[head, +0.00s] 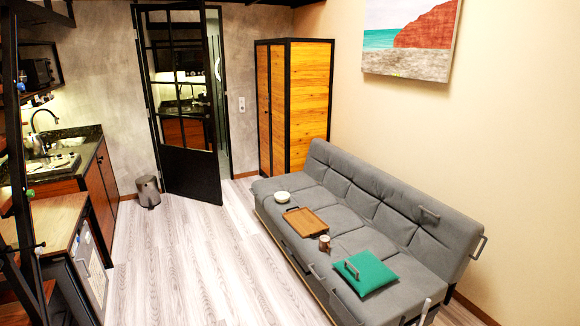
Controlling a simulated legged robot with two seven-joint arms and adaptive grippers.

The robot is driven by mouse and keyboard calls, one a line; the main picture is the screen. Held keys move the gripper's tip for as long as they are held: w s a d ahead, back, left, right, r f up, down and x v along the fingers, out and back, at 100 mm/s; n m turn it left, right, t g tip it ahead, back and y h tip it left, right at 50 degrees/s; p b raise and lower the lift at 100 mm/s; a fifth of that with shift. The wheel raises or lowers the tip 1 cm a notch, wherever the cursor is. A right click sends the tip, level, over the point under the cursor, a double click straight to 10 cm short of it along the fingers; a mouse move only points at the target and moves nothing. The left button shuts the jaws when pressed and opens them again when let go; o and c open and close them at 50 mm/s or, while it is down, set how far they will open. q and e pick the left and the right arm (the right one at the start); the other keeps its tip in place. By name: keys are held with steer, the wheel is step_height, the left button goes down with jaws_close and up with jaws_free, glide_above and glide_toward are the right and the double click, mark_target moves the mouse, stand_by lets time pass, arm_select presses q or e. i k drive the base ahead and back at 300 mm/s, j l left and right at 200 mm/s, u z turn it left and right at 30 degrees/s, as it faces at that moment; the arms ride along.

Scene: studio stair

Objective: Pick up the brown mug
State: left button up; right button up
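A small brown mug (324,243) stands on the seat of the grey sofa (345,210), at the right front corner of a brown wooden tray (306,222). I cannot tell whether the mug touches the tray. A green cushion (366,272) with a grey handle lies to the right of the mug, nearer to me. Neither of my grippers shows in the head view.
A white bowl (282,197) sits on the sofa beyond the tray. The wooden floor (190,260) left of the sofa is clear. A dark bin (148,191) stands by the glazed door (185,100). A kitchen counter (80,160) and black stair frame line the left.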

mark_target(324, 240)
steer(key=i+l+u, duration=0.1)
steer(key=i, duration=1.85)
